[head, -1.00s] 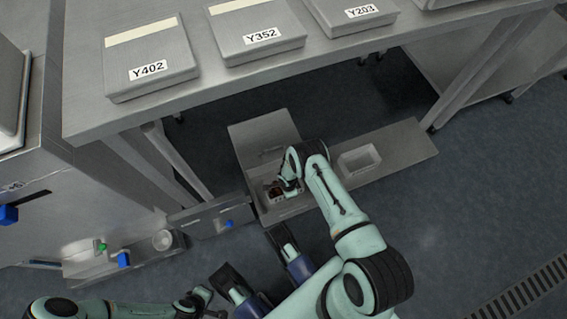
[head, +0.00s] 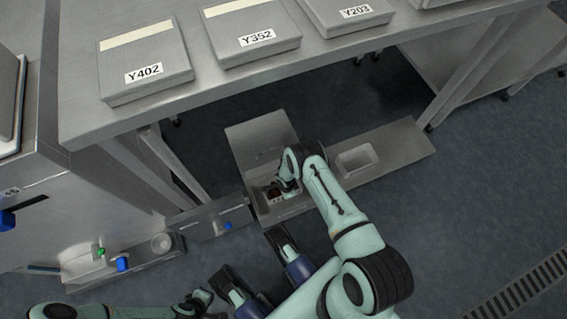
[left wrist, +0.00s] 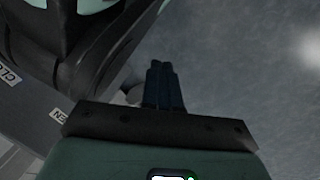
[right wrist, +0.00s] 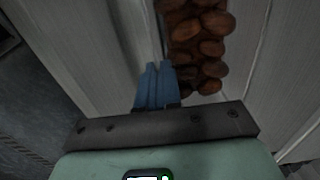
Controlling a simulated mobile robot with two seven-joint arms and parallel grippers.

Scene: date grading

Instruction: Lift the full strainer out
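The strainer (right wrist: 155,28) is full of brown dates (right wrist: 205,48) in the right wrist view. In the head view the dates (head: 272,192) show as a small dark patch in the open metal unit, partly hidden by my right wrist. My right gripper (right wrist: 159,66) has its blue fingers close together on a thin pale wall beside the dates, which looks like the strainer's rim. My left gripper (left wrist: 160,66) is shut and empty, over bare floor, far from the strainer.
The low metal unit (head: 400,152) holds a white tub (head: 357,159) right of the strainer. Above stands a steel table (head: 225,88) with labelled boxes (head: 145,68). A low bench with blue and green knobs (head: 122,264) lies left.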

